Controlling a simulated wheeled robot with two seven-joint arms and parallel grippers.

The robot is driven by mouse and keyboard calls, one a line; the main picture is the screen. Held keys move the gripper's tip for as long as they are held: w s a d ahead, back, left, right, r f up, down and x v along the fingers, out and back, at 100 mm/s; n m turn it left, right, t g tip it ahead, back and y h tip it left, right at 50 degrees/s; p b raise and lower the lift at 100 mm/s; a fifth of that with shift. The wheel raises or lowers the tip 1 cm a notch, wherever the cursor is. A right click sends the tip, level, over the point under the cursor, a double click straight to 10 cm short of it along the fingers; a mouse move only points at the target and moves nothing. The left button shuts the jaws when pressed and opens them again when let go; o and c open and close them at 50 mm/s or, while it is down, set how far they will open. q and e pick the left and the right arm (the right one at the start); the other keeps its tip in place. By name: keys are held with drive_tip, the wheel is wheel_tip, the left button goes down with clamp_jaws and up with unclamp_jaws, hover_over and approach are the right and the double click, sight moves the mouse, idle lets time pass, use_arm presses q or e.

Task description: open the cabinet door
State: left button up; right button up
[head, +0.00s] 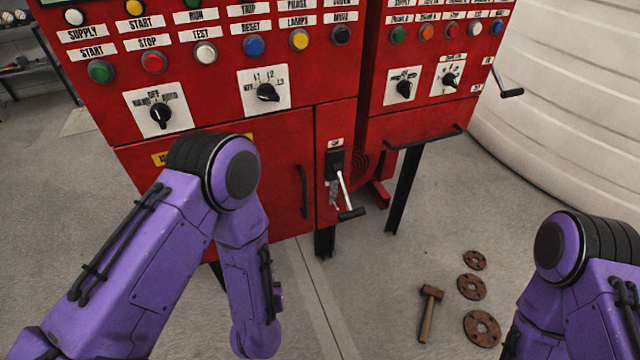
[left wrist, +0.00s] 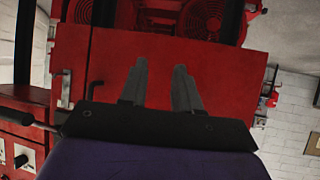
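The red cabinet door (head: 282,150) is the lower panel under the control panel in the head view, and looks closed there. Its black vertical handle (head: 303,190) is near the right edge. My left arm covers much of the door, and its gripper is not visible in the head view. In the left wrist view, my left gripper (left wrist: 160,78) has its two fingers apart, with nothing between them. A red panel (left wrist: 225,85) fills the view behind them. A thin dark handle-like bar (left wrist: 92,94) shows left of the fingers, apart from them. My right gripper is out of view.
A lever switch (head: 342,185) juts out right of the door. A second red cabinet (head: 425,110) with a black front bar stands to the right. A hammer (head: 429,310) and rusty flanges (head: 471,287) lie on the floor. A large white tank (head: 570,90) stands at the far right.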

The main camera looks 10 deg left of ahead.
use_arm(q)
drive_tip(key=w+d+r+t+y, duration=0.1)
drive_tip(key=w+d+r+t, duration=0.2)
drive_tip(key=w+d+r, duration=0.3)
drive_tip(key=t+y, duration=0.2)
drive_tip(key=t, duration=0.1)
approach(305, 192)
drive_tip(key=p+x, duration=0.1)
drive_tip(key=x, duration=0.9)
drive_tip(key=shift+w+a, duration=0.15)
drive_tip(key=shift+w, duration=0.1)
